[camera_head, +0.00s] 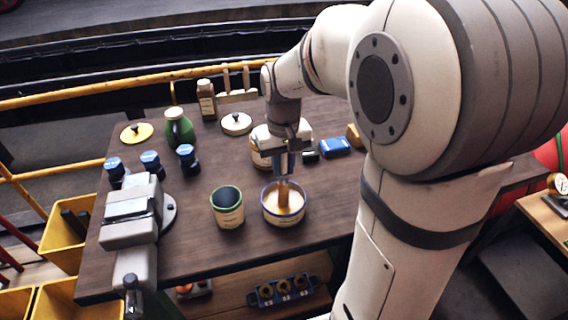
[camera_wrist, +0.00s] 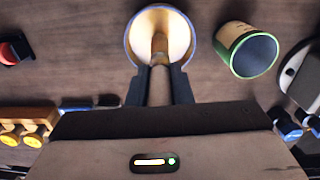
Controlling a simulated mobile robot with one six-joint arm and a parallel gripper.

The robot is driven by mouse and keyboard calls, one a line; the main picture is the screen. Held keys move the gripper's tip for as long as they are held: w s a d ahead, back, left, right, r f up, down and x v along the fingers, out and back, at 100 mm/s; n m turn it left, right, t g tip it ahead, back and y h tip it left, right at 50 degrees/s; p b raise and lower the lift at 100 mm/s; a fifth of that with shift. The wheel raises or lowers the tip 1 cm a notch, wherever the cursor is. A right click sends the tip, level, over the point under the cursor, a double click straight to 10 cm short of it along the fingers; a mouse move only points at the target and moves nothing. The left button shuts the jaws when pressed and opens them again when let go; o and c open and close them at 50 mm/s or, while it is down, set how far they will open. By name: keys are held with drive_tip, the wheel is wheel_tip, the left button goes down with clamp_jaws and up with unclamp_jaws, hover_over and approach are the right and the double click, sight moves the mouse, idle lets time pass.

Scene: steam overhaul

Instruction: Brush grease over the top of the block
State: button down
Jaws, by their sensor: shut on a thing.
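My gripper (camera_head: 284,168) is shut on a brush (camera_head: 284,192) and holds it upright over a blue-rimmed pot (camera_head: 270,214). The brush's lower end is inside the pot, among pale yellow grease (camera_head: 292,204). In the wrist view, my gripper (camera_wrist: 160,76) grips the tan brush (camera_wrist: 160,50), which reaches into the pot (camera_wrist: 131,35); the bristles are hard to make out. A grey vise (camera_head: 130,232) stands at the table's left edge. A shiny metal block (camera_head: 134,205) seems to sit between its jaws, apart from my gripper.
A green-rimmed tin (camera_head: 228,213) stands left of the pot. Several blue-capped bottles (camera_head: 187,160), a green jug (camera_head: 179,130) and a brown bottle (camera_head: 206,103) stand further back. A blue box (camera_head: 335,146) lies right of my gripper. Bare table lies between the tin and the vise.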

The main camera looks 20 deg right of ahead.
drive_tip(key=shift+r+p, duration=2.35)
drive_tip(key=shift+r, duration=1.05)
drive_tip(key=shift+f, duration=0.1)
